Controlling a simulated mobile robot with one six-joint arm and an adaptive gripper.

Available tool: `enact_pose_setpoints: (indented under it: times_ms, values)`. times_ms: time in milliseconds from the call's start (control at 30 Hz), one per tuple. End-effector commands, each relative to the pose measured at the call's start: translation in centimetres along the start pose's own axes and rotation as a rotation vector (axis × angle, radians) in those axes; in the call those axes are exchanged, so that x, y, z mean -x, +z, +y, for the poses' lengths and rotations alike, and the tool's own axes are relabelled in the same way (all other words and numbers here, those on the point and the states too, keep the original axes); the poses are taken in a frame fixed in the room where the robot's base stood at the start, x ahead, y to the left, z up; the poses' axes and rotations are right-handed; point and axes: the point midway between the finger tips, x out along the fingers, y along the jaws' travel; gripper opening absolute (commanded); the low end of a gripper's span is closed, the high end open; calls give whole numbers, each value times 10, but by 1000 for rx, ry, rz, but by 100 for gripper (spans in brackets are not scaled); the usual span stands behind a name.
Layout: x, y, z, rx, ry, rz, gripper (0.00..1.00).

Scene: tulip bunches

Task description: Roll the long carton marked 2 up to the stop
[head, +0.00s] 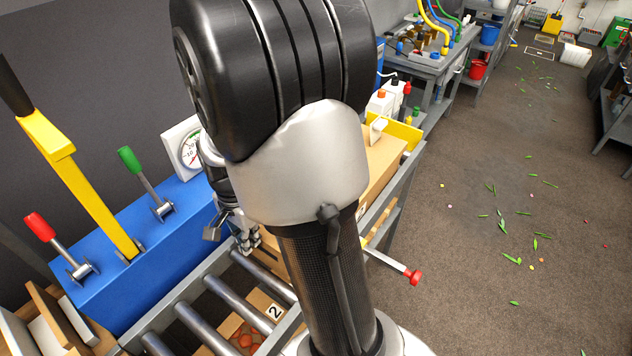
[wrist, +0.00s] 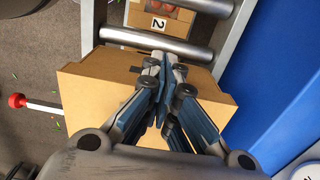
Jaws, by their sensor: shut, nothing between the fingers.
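A brown carton (wrist: 95,90) lies under my gripper in the wrist view. In the head view a brown carton (head: 385,160) shows behind my arm, which hides much of it. A label with a 2 (head: 275,311) shows low among the rollers, on a brown box face with round red shapes; it also shows beyond a roller in the wrist view (wrist: 158,22). I cannot tell whether it belongs to the carton under my gripper. My gripper (head: 250,243) is shut and empty, its fingertips (wrist: 164,66) over the carton's edge; contact is unclear.
Metal rollers (head: 205,303) run between grey rails. A blue housing (head: 110,260) with red, green and yellow levers stands at left, with a dial gauge (head: 187,150) behind. A red-knobbed rod (head: 412,275) sticks out at right. The floor at right is open, with scattered leaves.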

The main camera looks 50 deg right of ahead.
Motion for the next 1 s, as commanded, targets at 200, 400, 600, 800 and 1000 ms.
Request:
enact_pose_setpoints:
  times_ms: [200, 400, 600, 800, 1000]
  values:
    - [-2, -21, 0, -3, 1, 0, 0]
    - [-1, -41, 0, -3, 1, -1, 0]
    - [-1, -61, 0, -3, 1, 0, 0]
    - [-1, -81, 0, -3, 0, 0, 0]
    - [-1, -101, 0, -2, 1, 0, 0]
